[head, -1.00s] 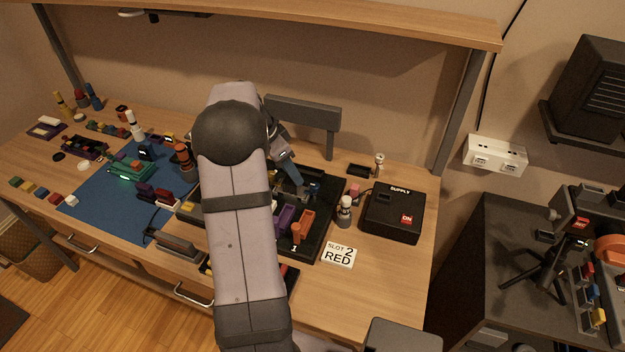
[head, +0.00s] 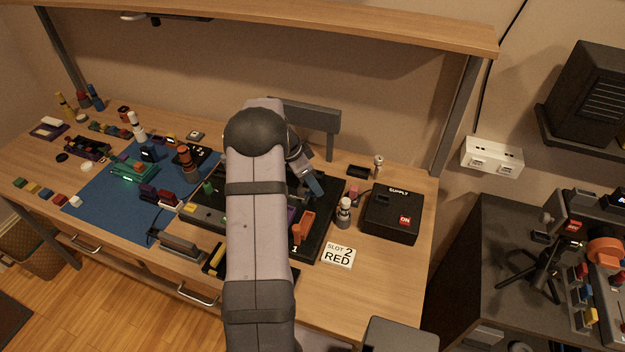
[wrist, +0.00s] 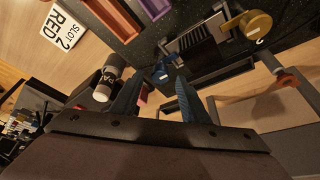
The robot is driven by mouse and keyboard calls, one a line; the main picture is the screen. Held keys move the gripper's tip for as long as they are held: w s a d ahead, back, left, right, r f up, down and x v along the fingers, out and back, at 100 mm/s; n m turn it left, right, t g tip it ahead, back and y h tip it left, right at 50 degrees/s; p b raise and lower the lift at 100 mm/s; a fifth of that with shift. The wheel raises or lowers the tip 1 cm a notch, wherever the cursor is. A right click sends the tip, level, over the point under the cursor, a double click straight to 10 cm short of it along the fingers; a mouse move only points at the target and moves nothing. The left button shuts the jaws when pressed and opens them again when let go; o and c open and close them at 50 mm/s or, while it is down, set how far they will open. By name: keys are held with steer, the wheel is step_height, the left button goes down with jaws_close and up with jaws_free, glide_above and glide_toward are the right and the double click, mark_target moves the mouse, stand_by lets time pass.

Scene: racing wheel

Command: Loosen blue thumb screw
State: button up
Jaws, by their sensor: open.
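A small blue part (wrist: 162,71), which looks like the blue thumb screw, shows in the wrist view on the black fixture (wrist: 205,45). It lies just beyond and between my fingertips. My gripper (wrist: 159,82) is open, with one blue-grey finger on each side and nothing held. In the head view my gripper (head: 314,186) points down over the right part of the black board (head: 328,222) and hides the blue part. I cannot tell whether the fingers touch it.
A black supply box (head: 393,215), a white-topped bottle (head: 344,212) and a "SLOT 2 RED" card (head: 338,256) stand right of the board. An orange bin (head: 304,228) sits on the board. A grey panel (head: 312,118) stands behind. A brass knob (wrist: 256,25) shows beside the fixture.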

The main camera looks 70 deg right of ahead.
steer(key=shift+s+d+f, duration=0.1)
steer(key=shift+f, duration=0.2)
jaws_close()
